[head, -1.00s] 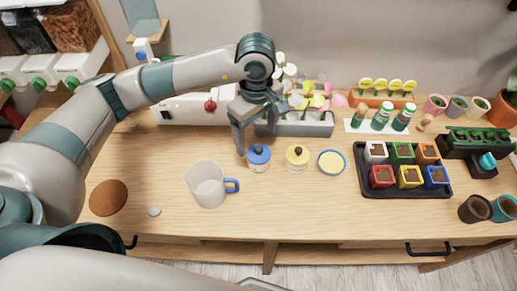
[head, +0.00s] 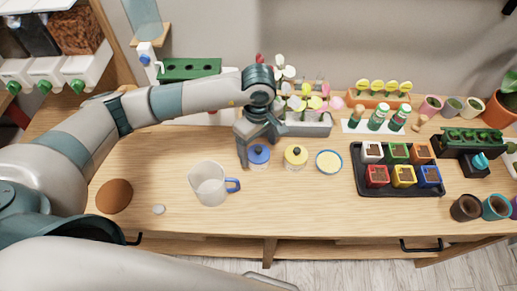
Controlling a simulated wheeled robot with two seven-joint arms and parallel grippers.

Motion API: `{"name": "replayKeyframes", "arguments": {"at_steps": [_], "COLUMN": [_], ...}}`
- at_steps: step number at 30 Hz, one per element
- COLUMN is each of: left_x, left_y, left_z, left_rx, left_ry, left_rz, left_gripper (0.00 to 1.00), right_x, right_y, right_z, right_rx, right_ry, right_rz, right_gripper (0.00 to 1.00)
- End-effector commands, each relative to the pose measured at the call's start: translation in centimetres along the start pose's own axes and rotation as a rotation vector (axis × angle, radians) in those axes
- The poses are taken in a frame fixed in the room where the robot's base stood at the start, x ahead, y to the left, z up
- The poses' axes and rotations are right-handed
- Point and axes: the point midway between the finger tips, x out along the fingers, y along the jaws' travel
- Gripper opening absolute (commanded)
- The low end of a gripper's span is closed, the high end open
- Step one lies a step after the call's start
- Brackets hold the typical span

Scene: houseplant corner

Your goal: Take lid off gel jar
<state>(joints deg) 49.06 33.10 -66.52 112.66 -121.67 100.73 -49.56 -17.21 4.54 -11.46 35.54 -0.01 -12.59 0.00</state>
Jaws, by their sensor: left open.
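A small jar with a blue lid and dark knob (head: 259,154) stands upright on the table. To its right is a similar jar with a yellow lid and dark knob (head: 296,154). I cannot tell from any label which one holds gel. My left gripper (head: 262,148) is open just behind and above the blue-lidded jar. One finger comes down at that jar's left side, the other reaches toward its back right. I cannot tell whether they touch it. My right gripper is not in view.
A clear pitcher with a blue handle (head: 209,184) stands at the front left of the jars. A round pale-yellow dish with a blue rim (head: 329,162) lies to the right. Beyond it is a black tray (head: 400,191) of coloured pots. A grey planter (head: 308,129) stands behind the jars.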

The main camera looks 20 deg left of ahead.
Motion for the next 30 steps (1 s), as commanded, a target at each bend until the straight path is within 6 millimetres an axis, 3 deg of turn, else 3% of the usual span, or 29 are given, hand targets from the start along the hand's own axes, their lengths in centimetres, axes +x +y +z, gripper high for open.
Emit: {"name": "replayKeyframes", "arguments": {"at_steps": [17,23,30], "left_x": [0.76,0.75,0.73], "left_y": [0.01,0.01,0.02], "left_z": [-0.03,-0.03,-0.03], "left_rx": [0.000,0.000,0.000], "left_ry": [0.001,0.001,0.001], "left_rz": [0.001,0.001,0.001], "left_gripper": [0.77,0.34,0.33], "right_x": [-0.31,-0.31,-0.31], "right_y": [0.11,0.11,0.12], "right_z": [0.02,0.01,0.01], "right_rx": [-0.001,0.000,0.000], "right_ry": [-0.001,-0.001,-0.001], "right_rz": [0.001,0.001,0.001], "right_gripper": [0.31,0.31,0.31]}}
